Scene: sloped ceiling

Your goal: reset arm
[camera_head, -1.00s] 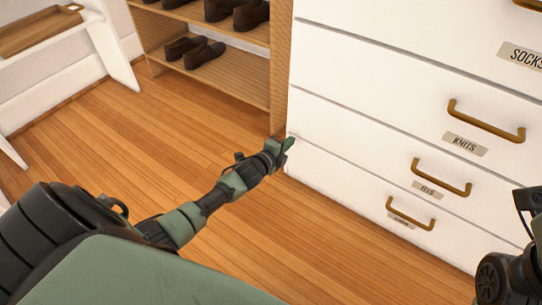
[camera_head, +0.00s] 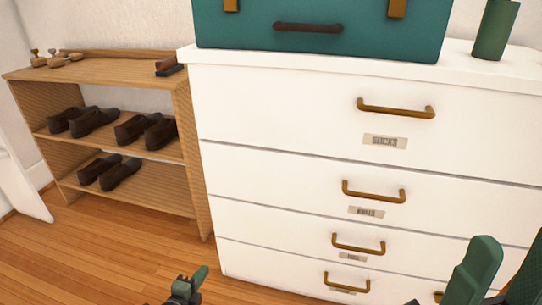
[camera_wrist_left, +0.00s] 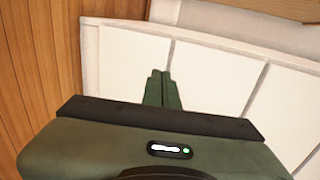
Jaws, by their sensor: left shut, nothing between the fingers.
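My left gripper (camera_head: 198,280) shows at the bottom of the head view, in front of the dresser's lower left corner. In the left wrist view its two green fingers (camera_wrist_left: 162,88) lie together, shut and empty. They point toward the white drawer fronts, and I cannot tell how wide the gap to them is. Green and black parts of my right arm (camera_head: 475,272) show at the lower right of the head view, cut off by the frame edge. I cannot make out its jaw state.
A white dresser (camera_head: 270,170) with brass handles and labelled drawers fills the middle and right. A teal case (camera_head: 330,28) and a green cylinder (camera_head: 496,30) stand on top. A wooden shoe rack (camera_head: 130,185) with dark shoes stands left. Wooden floor (camera_head: 90,250) is open at lower left.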

